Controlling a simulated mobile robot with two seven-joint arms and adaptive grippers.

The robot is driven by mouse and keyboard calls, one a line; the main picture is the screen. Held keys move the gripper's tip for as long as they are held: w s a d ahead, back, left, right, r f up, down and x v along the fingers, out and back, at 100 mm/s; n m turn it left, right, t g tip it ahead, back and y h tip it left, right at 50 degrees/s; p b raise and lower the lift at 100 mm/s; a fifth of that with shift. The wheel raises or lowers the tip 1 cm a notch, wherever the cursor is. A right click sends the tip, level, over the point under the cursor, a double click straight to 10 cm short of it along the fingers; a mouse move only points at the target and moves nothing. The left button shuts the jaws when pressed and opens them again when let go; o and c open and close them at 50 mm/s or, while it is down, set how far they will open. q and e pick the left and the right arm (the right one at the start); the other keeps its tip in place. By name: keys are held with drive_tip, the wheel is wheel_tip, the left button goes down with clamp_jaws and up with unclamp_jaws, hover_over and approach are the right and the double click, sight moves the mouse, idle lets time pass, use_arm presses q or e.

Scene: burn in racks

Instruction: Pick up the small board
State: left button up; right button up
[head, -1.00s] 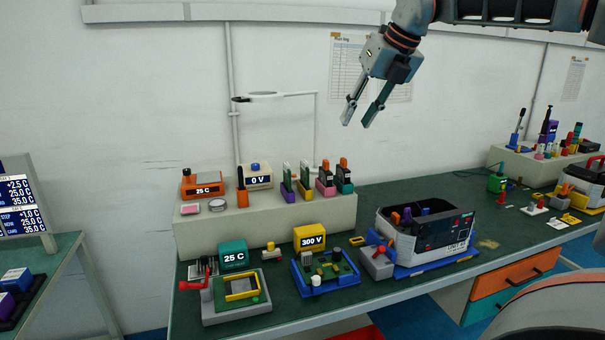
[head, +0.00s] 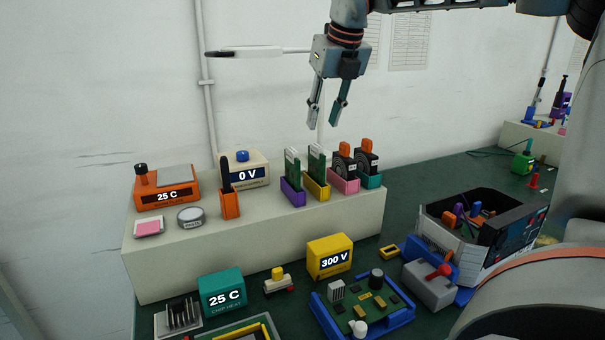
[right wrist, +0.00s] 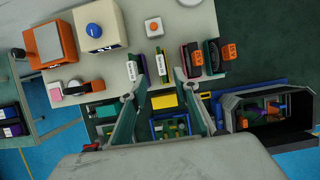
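Two small upright green boards with white top edges stand on the cream shelf: one board (head: 293,168) in a purple holder (head: 292,192), the other board (head: 317,163) in a yellow holder (head: 317,188). I cannot tell which one the task means. My right gripper (head: 323,124) is open and empty, pointing down above the boards and apart from them. In the right wrist view its fingers (right wrist: 160,80) are spread, and the boards' labelled tops show just beyond the fingertips. A larger green board (head: 365,303) lies in a blue tray in front of the shelf. My left gripper is not in view.
Pink and teal holders with dark, orange-topped items (head: 344,160) stand close right of the boards. An orange holder (head: 230,205) and a 0 V box (head: 247,169) are to the left. A yellow 300 V box (head: 330,258) stands in front of the shelf (head: 180,262).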

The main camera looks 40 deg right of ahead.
sight(317, 146)
drive_tip(key=x, duration=0.8)
drive_tip(key=shift+f+b, duration=0.25)
drive_tip(key=shift+b, duration=0.05)
drive_tip(key=shift+s+r, duration=0.1)
drive_tip(key=shift+c, duration=0.9)
clamp_jaws()
